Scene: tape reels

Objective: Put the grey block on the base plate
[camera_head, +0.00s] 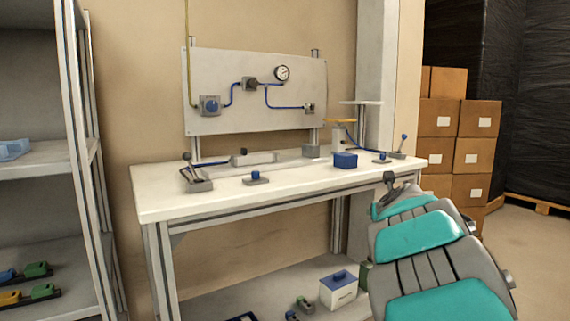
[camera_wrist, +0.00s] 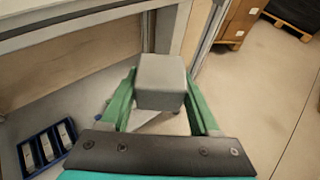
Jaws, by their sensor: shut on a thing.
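The grey block (camera_wrist: 161,82) is between the two green fingers of my gripper (camera_wrist: 160,105) in the wrist view. The gripper is shut on it and holds it in front of the workbench, off the bench top. In the head view my teal arm reaches in at the lower right, and the held block cannot be made out there. A grey cube-like piece (camera_head: 311,151) stands at the back of the bench top. A low grey bar-shaped fixture (camera_head: 254,158) lies left of it. I cannot tell for sure which piece is the base plate.
The white bench top (camera_head: 150,199) carries lever units (camera_head: 197,181), a blue box (camera_head: 345,160) and small knobbed blocks (camera_head: 256,178). A white box (camera_head: 338,289) stands on the lower shelf. A blue compartment tray (camera_wrist: 47,148) shows in the wrist view. Open floor lies right.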

